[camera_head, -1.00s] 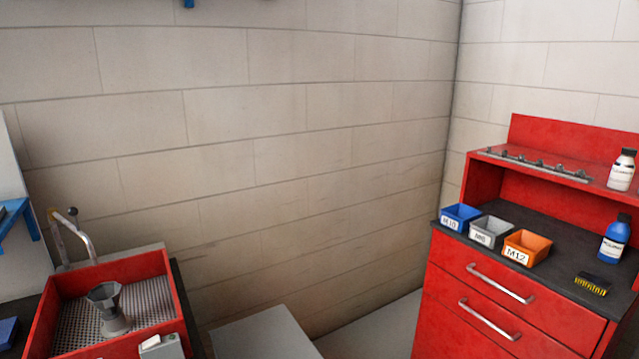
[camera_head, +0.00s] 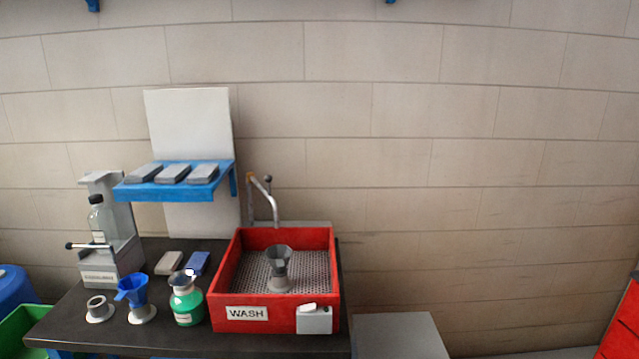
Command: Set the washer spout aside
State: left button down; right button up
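The washer spout (camera_head: 262,200) is a curved, light metal pipe with a dark ball-ended lever. It rises at the back left of the red wash basin (camera_head: 333,262), which is marked WASH, and bends forward over its rear edge. A grey funnel-shaped part (camera_head: 279,270) stands upright on the perforated floor of the basin. A small light grey box (camera_head: 314,321) with a white top piece is on the basin's front right. Neither of my grippers is in view.
The dark bench (camera_head: 83,318) carries a blue funnel (camera_head: 133,290), a green bottle (camera_head: 187,305) and a grey press-like stand with a bottle (camera_head: 112,262). A blue shelf (camera_head: 170,192) holds grey blocks. A grey box (camera_head: 398,337) stands right of the bench, with bare wall behind.

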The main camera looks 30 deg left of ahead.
aim_at(250, 176)
jog(key=u, duration=1.2)
